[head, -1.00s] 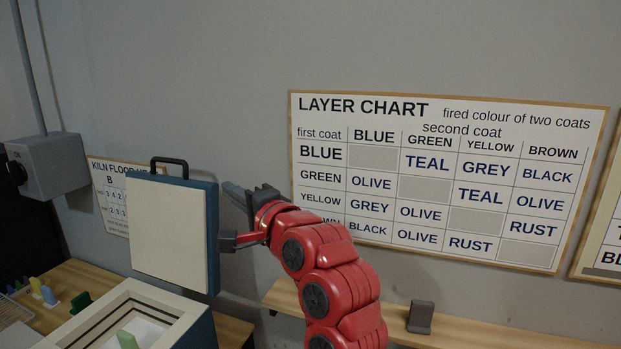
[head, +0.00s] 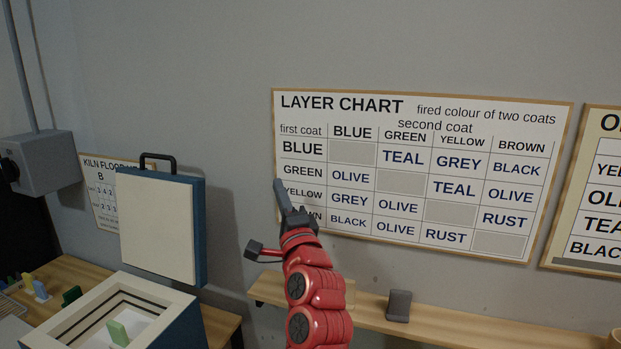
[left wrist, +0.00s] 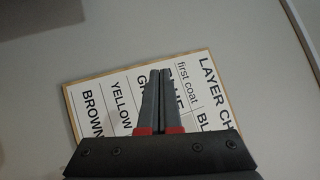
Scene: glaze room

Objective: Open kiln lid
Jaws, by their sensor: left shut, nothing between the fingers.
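The kiln lid (head: 155,229) is a cream panel with a blue edge and a black handle (head: 158,156) on top. It stands upright, raised at the back of the kiln. The kiln (head: 172,300) is a cream-rimmed box with its top open, and a green piece (head: 118,334) shows inside. My left gripper (head: 281,194) is in front of the layer chart, to the right of the lid and apart from it. In the left wrist view its fingers (left wrist: 159,78) are together and empty. My right gripper is in neither view.
The layer chart (head: 390,182) hangs on the wall behind my left arm. A shelf (head: 455,330) runs below it with a dark grey block (head: 398,305). Small coloured pieces stand on the wooden table (head: 75,270) left of the kiln. A grey switch box (head: 42,163) is on the wall.

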